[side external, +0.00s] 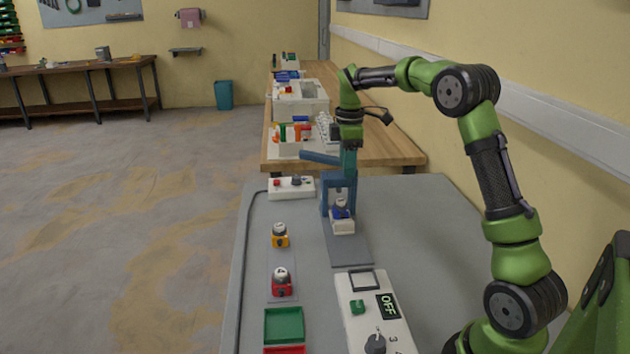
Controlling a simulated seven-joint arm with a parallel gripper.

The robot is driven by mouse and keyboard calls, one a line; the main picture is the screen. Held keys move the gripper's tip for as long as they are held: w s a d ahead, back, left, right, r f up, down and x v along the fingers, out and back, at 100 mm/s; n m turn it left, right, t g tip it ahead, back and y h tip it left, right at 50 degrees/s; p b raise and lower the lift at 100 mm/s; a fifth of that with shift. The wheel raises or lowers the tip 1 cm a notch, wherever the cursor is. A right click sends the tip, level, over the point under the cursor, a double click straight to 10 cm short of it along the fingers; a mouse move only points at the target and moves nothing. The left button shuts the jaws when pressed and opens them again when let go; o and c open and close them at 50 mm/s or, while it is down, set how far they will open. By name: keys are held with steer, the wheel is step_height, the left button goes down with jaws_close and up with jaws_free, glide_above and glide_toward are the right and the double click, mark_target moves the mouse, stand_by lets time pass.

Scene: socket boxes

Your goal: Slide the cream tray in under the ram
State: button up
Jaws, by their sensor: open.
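The cream tray (343,228) sits on the dark base plate (349,249) at the foot of the blue press (326,192). A blue piece with a pale top (341,209) stands on the tray. The tray shows at the front of the press frame; from this angle I cannot tell how far it reaches under the ram. The ram itself is hard to make out. A blue lever (320,157) sticks out to the left from the press top. My gripper (348,150) points down over the press top, open; its fingertips are hard to separate from the press.
A yellow box (280,240) and a red box (281,287) stand on a strip at left. A green tray (284,325) lies nearer. A white panel (361,313) reading OFF is front right. A white button box (291,188) is behind. The table's right side is clear.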

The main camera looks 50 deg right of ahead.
steer(key=shift+r, duration=0.1)
steer(key=shift+r, duration=0.15)
steer(key=shift+c, duration=1.2)
steer(key=shift+s+a+r+n, duration=0.2)
steer(key=shift+s+a+n, duration=0.1)
steer(key=shift+s+a, duration=0.25)
steer(key=shift+s+a+r+n, duration=0.2)
steer(key=shift+s+a+n, duration=0.15)
steer(key=shift+a, duration=0.25)
steer(key=c, duration=0.5)
steer(key=shift+s+a+f+n+h, duration=0.45)
steer(key=shift+s+a+n, duration=0.25)
steer(key=shift+n, duration=0.25)
jaws_close()
steer(key=n+t+h, duration=0.2)
steer(key=n+t, duration=0.1)
steer(key=n, duration=1.2)
glide_toward(344, 233)
steer(key=f, duration=0.1)
steer(key=s+a+f, duration=0.2)
steer(key=shift+f, duration=0.3)
steer(key=shift+w+d+f, duration=0.15)
steer(key=shift+w+d, duration=0.75)
steer(key=shift+d, duration=0.05)
steer(key=shift+w+d, duration=0.6)
